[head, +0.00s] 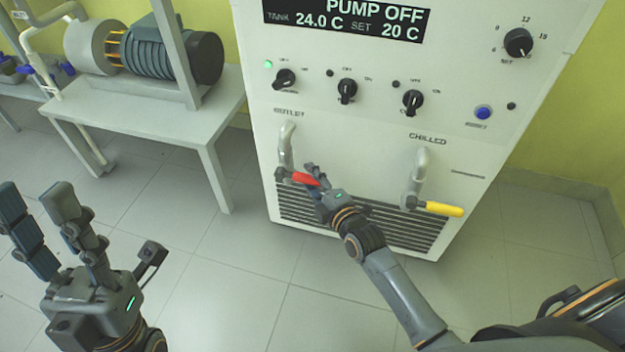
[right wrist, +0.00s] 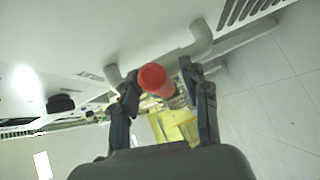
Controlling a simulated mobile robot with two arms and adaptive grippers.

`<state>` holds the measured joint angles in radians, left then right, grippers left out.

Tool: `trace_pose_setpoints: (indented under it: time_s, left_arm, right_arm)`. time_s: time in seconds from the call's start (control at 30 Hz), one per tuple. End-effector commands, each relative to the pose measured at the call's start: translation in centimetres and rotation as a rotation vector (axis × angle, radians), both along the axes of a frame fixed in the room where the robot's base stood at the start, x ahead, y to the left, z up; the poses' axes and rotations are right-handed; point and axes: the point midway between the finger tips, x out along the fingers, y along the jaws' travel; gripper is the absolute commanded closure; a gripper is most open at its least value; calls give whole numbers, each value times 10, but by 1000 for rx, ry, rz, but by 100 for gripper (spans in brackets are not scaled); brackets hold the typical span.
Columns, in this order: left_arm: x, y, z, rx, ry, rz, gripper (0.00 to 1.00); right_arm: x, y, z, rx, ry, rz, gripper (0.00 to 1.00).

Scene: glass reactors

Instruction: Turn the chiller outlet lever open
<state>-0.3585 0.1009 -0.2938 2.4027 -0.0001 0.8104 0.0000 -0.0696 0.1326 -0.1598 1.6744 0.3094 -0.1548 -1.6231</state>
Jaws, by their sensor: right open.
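The red lever (head: 304,179) is on the left valve at the lower front of the white chiller (head: 345,130), below a blurred label that seems to read OUTLET. It points right and slightly down, across its grey pipe (head: 285,147). My right gripper (head: 312,172) is at the lever's free end, partly covering it. In the right wrist view, the red lever (right wrist: 155,80) shows end-on between the two open fingers; contact cannot be told. My left gripper (head: 38,192) is open and empty at the lower left, away from the chiller.
A yellow lever (head: 443,209) on the right valve, under the CHILLED label, points right. Several black knobs and a blue button (head: 483,112) are above. The display (head: 345,18) reads PUMP OFF. A white table (head: 150,120) with a motor pump stands left. The tiled floor between is clear.

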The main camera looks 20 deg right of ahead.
Motion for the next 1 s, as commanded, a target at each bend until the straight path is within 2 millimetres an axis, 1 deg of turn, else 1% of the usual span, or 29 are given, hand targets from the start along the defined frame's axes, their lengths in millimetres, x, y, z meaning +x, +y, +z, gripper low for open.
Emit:
trace_pose_setpoints:
  time_s: [0.03,0.07,0.1,0.17,0.2,0.23,0.27,0.53,0.63,0.77,0.87,1.0]
  left_arm:
    - [0,0,0,0,0,0,61]
    - [0,0,0,0,1,0,61]
    - [0,0,0,0,1,0,61]
    - [0,0,0,0,1,0,61]
    - [0,0,0,0,1,0,61]
    - [0,0,0,0,1,0,61]
    - [0,0,0,0,1,0,61]
    - [1,0,0,1,3,0,61]
    - [4,-1,1,6,17,1,61]
    - [20,-4,-3,34,108,7,61]
    - [38,-8,-8,65,205,11,61]
    - [68,-13,-25,124,397,21,61]
  right_arm:
    - [0,0,0,0,0,0,56]
    - [0,0,0,0,0,0,62]
    - [0,0,0,0,0,0,71]
    - [0,0,0,0,0,0,83]
    - [0,0,0,0,0,0,91]
    - [0,0,0,0,0,0,97]
    - [0,0,0,0,0,0,100]
    - [0,0,0,-1,1,0,100]
    - [1,0,1,-4,2,0,100]
    - [3,0,3,-14,10,0,100]
    - [7,0,6,-28,17,0,100]
    - [13,0,9,-53,35,1,100]
